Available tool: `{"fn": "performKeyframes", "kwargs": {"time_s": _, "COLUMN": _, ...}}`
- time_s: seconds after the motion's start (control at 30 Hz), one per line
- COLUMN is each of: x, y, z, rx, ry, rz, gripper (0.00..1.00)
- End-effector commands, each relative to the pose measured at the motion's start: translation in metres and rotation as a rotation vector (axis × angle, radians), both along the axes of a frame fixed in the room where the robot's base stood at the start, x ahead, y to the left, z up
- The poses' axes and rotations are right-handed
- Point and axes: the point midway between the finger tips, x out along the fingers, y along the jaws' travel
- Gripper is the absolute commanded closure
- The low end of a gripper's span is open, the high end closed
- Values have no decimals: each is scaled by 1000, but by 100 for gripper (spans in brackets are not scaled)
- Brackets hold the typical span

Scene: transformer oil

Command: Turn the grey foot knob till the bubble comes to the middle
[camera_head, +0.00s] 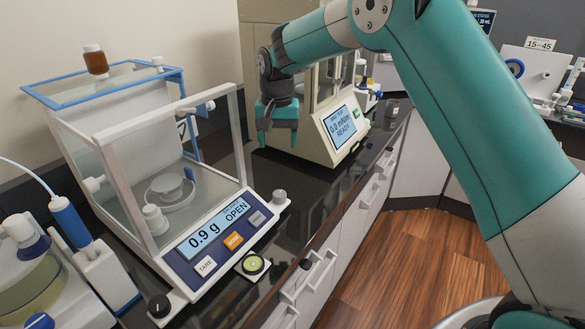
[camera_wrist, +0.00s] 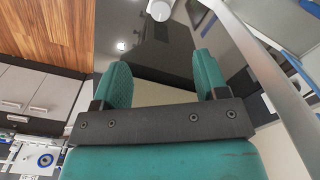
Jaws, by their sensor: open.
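The grey foot knob (camera_head: 280,198) sits at the front right corner of the balance (camera_head: 215,243). A pale grey knob end (camera_wrist: 158,10) at the top edge of the wrist view looks like the same knob. The round bubble level (camera_head: 253,264), yellow-green in a dark ring, is on a tab at the balance's front; its bubble is too small to place surely. My gripper (camera_head: 278,128) hangs over the counter behind the grey knob, apart from it. In the wrist view its two green fingers (camera_wrist: 162,75) stand apart with nothing between them.
A black knob (camera_head: 159,306) is at the balance's front left. A brown bottle (camera_head: 95,60) stands on the balance's glass top. A second instrument (camera_head: 335,125) reading READY stands behind my gripper. Dark counter (camera_head: 305,190) is clear right of the balance.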

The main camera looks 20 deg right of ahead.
Motion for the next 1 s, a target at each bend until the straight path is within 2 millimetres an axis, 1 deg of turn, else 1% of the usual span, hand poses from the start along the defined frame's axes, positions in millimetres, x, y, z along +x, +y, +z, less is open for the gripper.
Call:
{"fn": "performKeyframes", "kwargs": {"time_s": 0.03, "x": -9, "y": 3, "z": 7, "rx": 8, "ry": -7, "rz": 33, "gripper": 33}}
{"fn": "performKeyframes", "kwargs": {"time_s": 0.2, "x": -40, "y": 10, "z": 23, "rx": 36, "ry": -20, "rz": 143, "gripper": 33}}
{"fn": "performKeyframes", "kwargs": {"time_s": 0.5, "x": -98, "y": 20, "z": 44, "rx": 87, "ry": -44, "rz": 321, "gripper": 33}}
{"fn": "performKeyframes", "kwargs": {"time_s": 0.8, "x": -156, "y": 28, "z": 55, "rx": 134, "ry": -69, "rz": 476, "gripper": 33}}
{"fn": "performKeyframes", "kwargs": {"time_s": 0.9, "x": -171, "y": 29, "z": 56, "rx": 147, "ry": -75, "rz": 513, "gripper": 33}}
{"fn": "performKeyframes", "kwargs": {"time_s": 1.0, "x": -181, "y": 30, "z": 57, "rx": 155, "ry": -79, "rz": 538, "gripper": 33}}
